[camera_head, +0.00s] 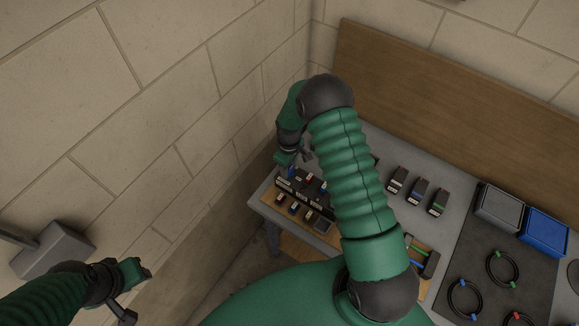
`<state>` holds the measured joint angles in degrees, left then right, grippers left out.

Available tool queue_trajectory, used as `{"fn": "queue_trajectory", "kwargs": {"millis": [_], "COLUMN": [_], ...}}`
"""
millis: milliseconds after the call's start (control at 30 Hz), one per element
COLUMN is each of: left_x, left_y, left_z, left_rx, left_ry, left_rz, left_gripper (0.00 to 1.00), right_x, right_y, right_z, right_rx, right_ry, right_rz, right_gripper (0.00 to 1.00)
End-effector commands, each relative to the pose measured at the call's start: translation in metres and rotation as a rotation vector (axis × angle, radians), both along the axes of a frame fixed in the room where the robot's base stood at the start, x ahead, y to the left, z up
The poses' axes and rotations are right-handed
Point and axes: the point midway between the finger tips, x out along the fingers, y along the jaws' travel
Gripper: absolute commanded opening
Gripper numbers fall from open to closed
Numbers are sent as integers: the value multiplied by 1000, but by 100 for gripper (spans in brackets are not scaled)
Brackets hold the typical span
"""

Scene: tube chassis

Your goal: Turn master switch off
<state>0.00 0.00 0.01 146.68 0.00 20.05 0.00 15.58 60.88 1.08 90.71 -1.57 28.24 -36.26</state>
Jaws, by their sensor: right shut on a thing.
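A black switch panel (302,187) with small coloured parts sits on the left end of the grey workbench. My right gripper (292,160) is at the panel's back left corner, shut on a small part there that looks blue and upright. The jaws and arm partly hide this part, and I cannot tell for sure that it is the master switch. My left gripper (136,290) is open and empty at the lower left, in front of the wall, away from the panel.
Small black modules (417,191) stand on the workbench (380,150). A grey bin (499,205), a blue bin (544,232) and cable loops (502,268) lie at the right. A grey box (52,250) is at the left wall. Walls close in the corner behind my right gripper.

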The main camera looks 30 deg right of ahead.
Motion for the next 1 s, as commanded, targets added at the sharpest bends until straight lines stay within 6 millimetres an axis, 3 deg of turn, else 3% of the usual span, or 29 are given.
{"fn": "queue_trajectory", "kwargs": {"millis": [467, 1000], "left_x": [0, 0], "left_y": [0, 0], "left_z": [-9, -39], "left_rx": [0, 0], "left_ry": [0, 0], "left_rz": [0, 0], "left_gripper": [36, 36], "right_x": [-3, -4], "right_y": [-3, -3], "right_z": [-2, -4], "right_rx": [-4, -4], "right_ry": [6, 9], "right_rz": [-87, -545], "right_gripper": [0, 0]}}
